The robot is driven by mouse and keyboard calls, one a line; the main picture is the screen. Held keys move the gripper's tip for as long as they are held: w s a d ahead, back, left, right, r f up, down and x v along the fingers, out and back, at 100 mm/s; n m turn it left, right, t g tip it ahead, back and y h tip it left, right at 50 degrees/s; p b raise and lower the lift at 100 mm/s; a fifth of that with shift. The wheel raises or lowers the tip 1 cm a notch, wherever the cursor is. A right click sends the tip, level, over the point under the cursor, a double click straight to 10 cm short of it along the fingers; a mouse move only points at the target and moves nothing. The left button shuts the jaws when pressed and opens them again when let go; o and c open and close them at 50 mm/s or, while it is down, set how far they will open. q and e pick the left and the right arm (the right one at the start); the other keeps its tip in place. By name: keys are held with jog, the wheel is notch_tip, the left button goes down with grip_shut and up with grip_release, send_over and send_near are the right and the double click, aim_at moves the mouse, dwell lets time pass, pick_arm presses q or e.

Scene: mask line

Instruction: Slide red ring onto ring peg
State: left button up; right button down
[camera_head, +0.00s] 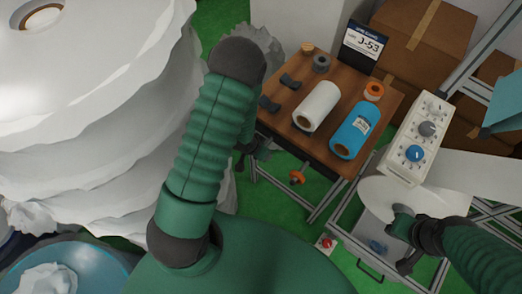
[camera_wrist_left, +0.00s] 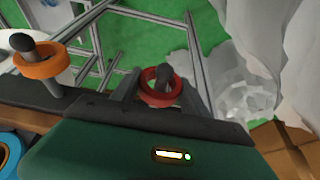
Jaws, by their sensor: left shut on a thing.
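In the left wrist view, the red ring (camera_wrist_left: 150,97) is between the two fingers of my left gripper (camera_wrist_left: 160,90), which is shut on it. A dark round-topped peg (camera_wrist_left: 164,71) shows in the ring's opening; how deep it sits through the ring I cannot tell. An orange ring (camera_wrist_left: 34,70) sits around another grey peg (camera_wrist_left: 48,48) to the left. In the head view, my left gripper (camera_head: 252,148) is at the table's left edge, mostly hidden by my arm, and the red ring is not clear. My right gripper (camera_head: 400,243) is open, its fingers apart beside a white disc (camera_head: 385,195).
A white control box (camera_head: 416,140) stands right. Large white rolls (camera_head: 80,100) crowd the left. Cardboard boxes (camera_head: 425,35) are behind.

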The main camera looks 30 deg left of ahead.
pick_arm(q)
jog(key=o, duration=1.4)
jog(key=shift+o, duration=0.2)
jog(key=p+v, duration=0.5)
jog(key=v, duration=1.1)
jog(key=shift+r+p, duration=0.35)
jog(key=shift+r, duration=0.05)
